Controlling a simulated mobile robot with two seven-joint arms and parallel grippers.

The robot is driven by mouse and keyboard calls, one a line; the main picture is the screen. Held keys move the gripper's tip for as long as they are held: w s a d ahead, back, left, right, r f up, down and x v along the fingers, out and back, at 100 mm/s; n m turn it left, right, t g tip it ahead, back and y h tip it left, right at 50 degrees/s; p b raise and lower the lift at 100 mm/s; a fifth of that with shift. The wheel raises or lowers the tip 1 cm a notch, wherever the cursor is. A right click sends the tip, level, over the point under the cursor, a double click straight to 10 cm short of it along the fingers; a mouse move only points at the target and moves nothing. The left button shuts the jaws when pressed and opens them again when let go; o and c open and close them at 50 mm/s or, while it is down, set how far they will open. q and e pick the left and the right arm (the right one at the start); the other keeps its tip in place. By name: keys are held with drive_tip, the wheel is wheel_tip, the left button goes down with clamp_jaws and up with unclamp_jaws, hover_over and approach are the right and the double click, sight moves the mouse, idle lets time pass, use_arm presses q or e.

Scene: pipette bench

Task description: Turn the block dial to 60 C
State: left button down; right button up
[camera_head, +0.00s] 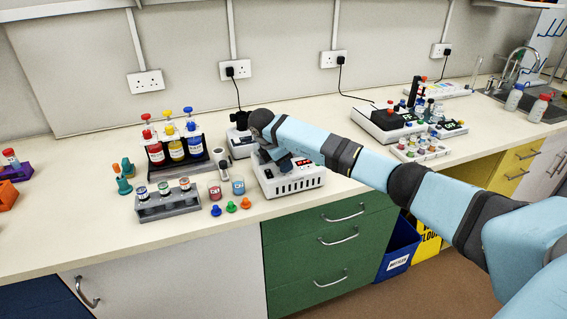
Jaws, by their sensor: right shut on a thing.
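The block heater (291,185) is a white box with vent slots along its front, standing near the bench's front edge. A small red display (303,162) is lit on its top; I cannot read the number. My right arm reaches in from the right across the bench. My right gripper (279,158) points down at the top of the heater, left of the display, and is shut. The dial is hidden behind the gripper and wrist, so I cannot tell its setting; the gripper appears shut on it. My left gripper is not in view.
A grey rack (167,204) with several small vials and a black rack (174,155) with coloured bottles stand to the left. Two small beakers and coloured stoppers (231,207) sit close by the heater. Another white instrument (387,123) stands on the right.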

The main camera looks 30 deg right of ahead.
drive_tip(key=o, duration=0.9)
drive_tip(key=v, duration=1.3)
drive_tip(key=shift+r+p, duration=0.4)
drive_tip(key=shift+r, duration=0.05)
